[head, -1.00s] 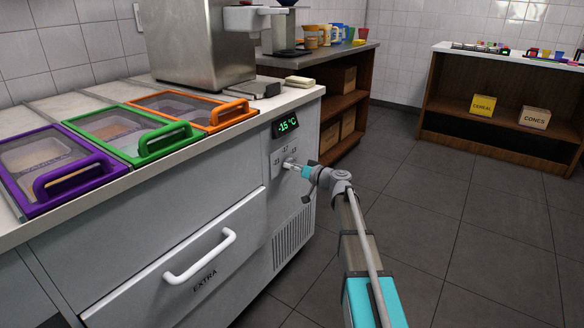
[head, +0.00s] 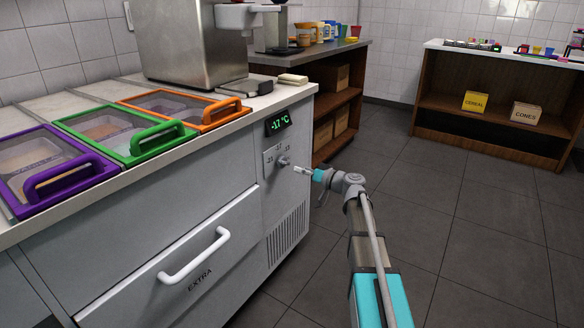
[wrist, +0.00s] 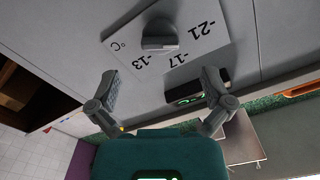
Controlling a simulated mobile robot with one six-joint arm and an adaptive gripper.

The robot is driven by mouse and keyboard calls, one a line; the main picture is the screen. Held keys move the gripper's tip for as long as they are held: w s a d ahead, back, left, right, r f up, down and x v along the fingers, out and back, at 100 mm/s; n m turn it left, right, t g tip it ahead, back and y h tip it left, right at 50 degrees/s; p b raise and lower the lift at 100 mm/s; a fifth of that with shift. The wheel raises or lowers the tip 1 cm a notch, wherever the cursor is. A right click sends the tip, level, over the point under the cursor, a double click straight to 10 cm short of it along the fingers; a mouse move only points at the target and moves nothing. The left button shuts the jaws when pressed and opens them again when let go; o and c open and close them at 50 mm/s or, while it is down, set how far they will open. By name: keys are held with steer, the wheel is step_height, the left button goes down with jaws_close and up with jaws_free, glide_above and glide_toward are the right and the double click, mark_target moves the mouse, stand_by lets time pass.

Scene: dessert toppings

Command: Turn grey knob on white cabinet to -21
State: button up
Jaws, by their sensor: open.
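The grey knob (head: 284,161) sits on a white dial plate (head: 269,162) on the front of the white cabinet (head: 120,235). In the wrist view the knob (wrist: 160,36) has a bar-shaped grip, and the plate shows -13, -17 and -21. I cannot make out a pointer mark on the knob. The green display (head: 278,122) above the plate reads -17 °C. My gripper (head: 298,169) is just in front of the knob, apart from it. In the wrist view its two fingers (wrist: 162,88) are spread and empty, with the knob beyond them.
A drawer with a white handle (head: 195,256) marked EXTRA is left of the dial. Lidded bins with purple, green and orange (head: 200,112) frames lie on top. A wooden shelf unit (head: 330,110) stands behind. The floor (head: 450,230) to the right is clear.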

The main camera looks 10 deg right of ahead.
steer(key=shift+v, duration=2.7)
steer(key=s+a+f+g+h+p, duration=0.45)
steer(key=s+a+f+g, duration=0.3)
steer(key=s+a, duration=0.45)
steer(key=s+d+f+m+g+h+p, duration=0.1)
steer(key=s+g+h+p, duration=0.2)
steer(key=s, duration=0.4)
steer(key=s+d+f+m+g+h+p, duration=0.1)
steer(key=s+m+g+h+p, duration=0.1)
steer(key=s+h, duration=0.4)
step_height(320, 180, up, 38)
steer(key=s+p, duration=0.1)
steer(key=p, duration=3.6)
steer(key=shift+s+y+p, duration=0.3)
steer(key=shift+y+p, duration=0.1)
steer(key=shift+y, duration=0.05)
